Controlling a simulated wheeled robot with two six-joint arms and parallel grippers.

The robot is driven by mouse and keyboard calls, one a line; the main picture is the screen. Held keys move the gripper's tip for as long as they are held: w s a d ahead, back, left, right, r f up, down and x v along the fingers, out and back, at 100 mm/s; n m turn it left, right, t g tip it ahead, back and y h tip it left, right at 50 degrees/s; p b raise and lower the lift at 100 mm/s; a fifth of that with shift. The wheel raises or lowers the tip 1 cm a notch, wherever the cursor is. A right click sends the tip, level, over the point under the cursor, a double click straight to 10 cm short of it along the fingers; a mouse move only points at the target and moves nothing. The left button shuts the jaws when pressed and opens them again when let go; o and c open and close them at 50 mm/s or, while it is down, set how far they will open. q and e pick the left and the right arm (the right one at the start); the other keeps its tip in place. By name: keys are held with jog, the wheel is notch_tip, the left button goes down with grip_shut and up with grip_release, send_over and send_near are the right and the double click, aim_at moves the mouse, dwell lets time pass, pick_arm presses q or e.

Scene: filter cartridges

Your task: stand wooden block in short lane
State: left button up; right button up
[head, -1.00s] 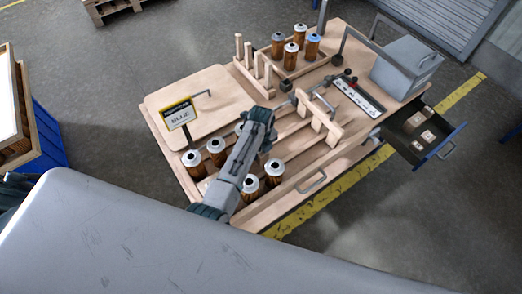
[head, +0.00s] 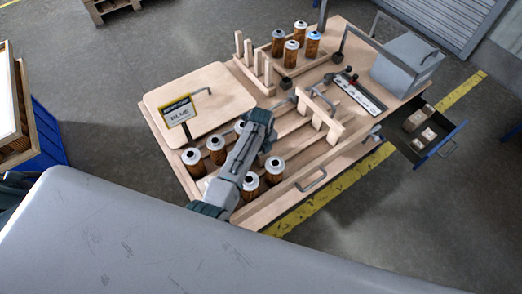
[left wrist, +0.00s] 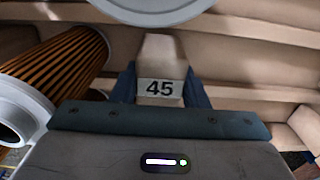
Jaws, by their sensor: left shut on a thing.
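My left gripper (left wrist: 160,88) is shut on a wooden block (left wrist: 158,60) with a white label reading 45, between its blue fingers. In the head view my left arm reaches over the middle of the bench and hides the block and fingertips. Wooden lanes (head: 296,128) run across the bench under and beyond the arm; I cannot tell which is the short one. In the left wrist view, pale rails lie behind the block; I cannot tell whether it touches the lane floor. My right gripper is not in view.
Amber cartridges with pale caps stand near the arm, including one at the left (head: 193,160) and one at the right (head: 274,166). An open drawer (head: 448,142) juts out right.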

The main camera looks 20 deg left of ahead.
pick_arm(q)
jog(key=shift+f, duration=0.55)
jog(key=o, duration=1.1)
notch_tip(320, 180, up, 10)
jog(key=b, duration=0.2)
jog(key=shift+f+b, duration=0.1)
jog(key=shift+b, duration=0.25)
jog(key=shift+r, duration=0.55)
